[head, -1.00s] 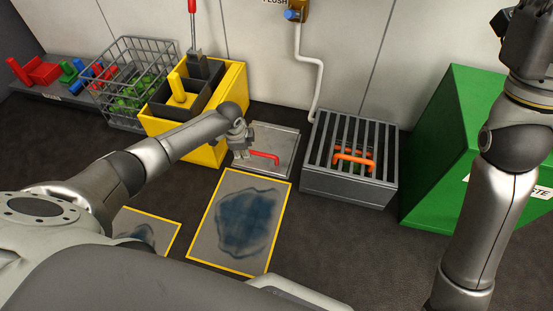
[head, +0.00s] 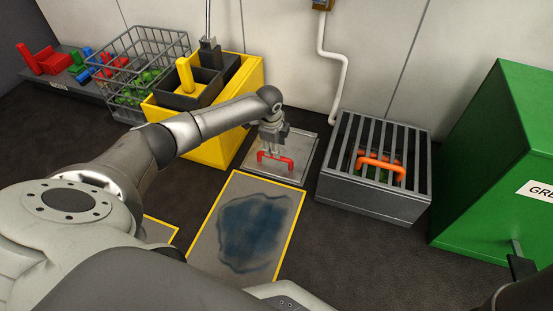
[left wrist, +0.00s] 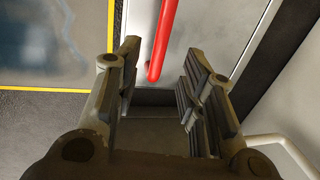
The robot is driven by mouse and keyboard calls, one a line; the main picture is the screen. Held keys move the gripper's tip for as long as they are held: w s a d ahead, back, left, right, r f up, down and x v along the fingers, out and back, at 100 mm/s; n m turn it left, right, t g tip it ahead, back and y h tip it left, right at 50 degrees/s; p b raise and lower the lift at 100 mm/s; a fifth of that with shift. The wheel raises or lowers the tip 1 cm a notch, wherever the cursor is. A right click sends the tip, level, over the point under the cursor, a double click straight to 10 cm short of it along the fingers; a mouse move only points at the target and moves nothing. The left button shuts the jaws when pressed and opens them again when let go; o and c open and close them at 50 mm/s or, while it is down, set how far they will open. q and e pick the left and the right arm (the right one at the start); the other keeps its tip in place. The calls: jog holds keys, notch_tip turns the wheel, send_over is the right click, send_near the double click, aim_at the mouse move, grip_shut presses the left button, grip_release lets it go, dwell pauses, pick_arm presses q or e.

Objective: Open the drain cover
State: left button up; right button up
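The drain cover (head: 304,150), a flat grey metal plate, lies on the dark floor with a red handle (head: 284,160) standing on it. My left gripper (head: 271,150) points down at the handle. In the left wrist view, its two fingers (left wrist: 158,58) are spread. The red handle (left wrist: 164,35) shows in the gap between them, with space on both sides; I cannot tell how deep it sits. The plate lies flat on the floor. Only a dark part of my right arm shows at the lower right of the head view; its fingers cannot be made out.
A yellow bin (head: 212,148) and a wire basket (head: 128,62) stand left of the plate. A grey box with a barred top (head: 340,190) and orange handle (head: 380,166) stands to its right, then a green bin (head: 495,170). A yellow-edged stained mat (head: 205,262) lies in front.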

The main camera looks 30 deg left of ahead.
pick_arm(q)
jog(key=f+b, duration=0.2)
jog(key=f, duration=0.1)
jog(key=w+f+b, duration=0.1)
jog(key=f+b, duration=0.1)
jog(key=f, duration=0.1)
jog(key=shift+w+a+f, duration=0.1)
jog(key=shift+a+f, duration=0.05)
grip_shut()
dwell(0.4)
